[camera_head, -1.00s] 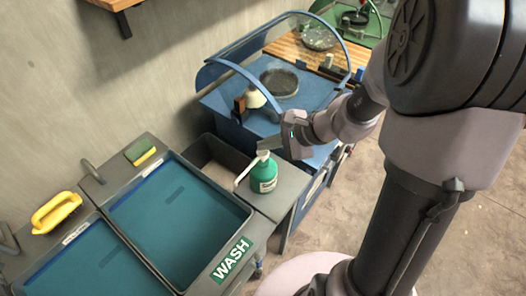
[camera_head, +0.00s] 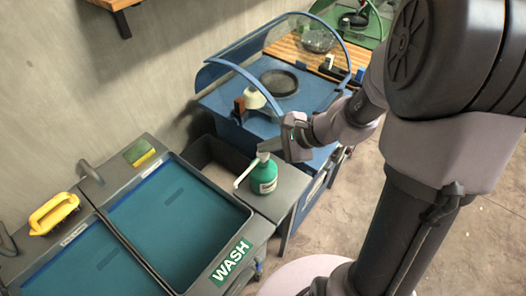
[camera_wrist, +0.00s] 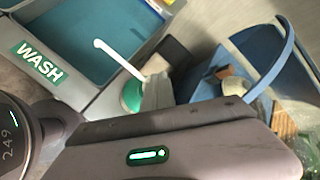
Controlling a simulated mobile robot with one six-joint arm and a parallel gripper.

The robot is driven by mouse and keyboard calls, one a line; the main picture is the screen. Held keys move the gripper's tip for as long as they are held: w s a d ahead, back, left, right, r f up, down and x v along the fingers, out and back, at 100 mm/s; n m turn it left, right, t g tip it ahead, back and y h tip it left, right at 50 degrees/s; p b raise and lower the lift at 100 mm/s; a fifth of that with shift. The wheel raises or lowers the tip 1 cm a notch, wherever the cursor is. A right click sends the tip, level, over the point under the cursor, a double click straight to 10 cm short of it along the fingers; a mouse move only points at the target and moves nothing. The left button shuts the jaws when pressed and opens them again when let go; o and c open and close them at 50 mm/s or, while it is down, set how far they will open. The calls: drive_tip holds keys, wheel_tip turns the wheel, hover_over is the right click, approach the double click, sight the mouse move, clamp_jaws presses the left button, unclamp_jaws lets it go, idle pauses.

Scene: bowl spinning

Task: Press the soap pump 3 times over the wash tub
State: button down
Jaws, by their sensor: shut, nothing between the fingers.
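The soap pump is a green bottle (camera_head: 264,179) with a white label and a long white spout (camera_head: 246,173) that reaches left over the rim of the wash tub (camera_head: 178,225). The tub is teal inside and has a green WASH sign at its front. My gripper (camera_head: 268,148) is shut and empty, right at the top of the pump. It hides most of the pump head, so I cannot tell whether it touches. In the wrist view the spout (camera_wrist: 118,58) extends left over the tub, and the bottle (camera_wrist: 132,93) is partly hidden behind my gripper (camera_wrist: 157,92).
A grey open bin (camera_head: 217,160) sits behind the bottle. A blue station (camera_head: 240,118) with a curved clear shield stands beyond it. A second tub (camera_head: 85,268), a yellow brush (camera_head: 53,213) and a sponge (camera_head: 139,152) are on the left.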

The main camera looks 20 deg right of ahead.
drive_tip(key=shift+f+b, duration=0.45)
drive_tip(key=shift+f, duration=0.05)
drive_tip(key=shift+r, duration=0.1)
idle(0.5)
drive_tip(key=shift+r+p, duration=1)
drive_tip(key=shift+r, duration=0.2)
wheel_tip(320, 180, up, 5)
drive_tip(key=p, duration=0.4)
drive_tip(key=shift+r, duration=0.1)
idle(1.9)
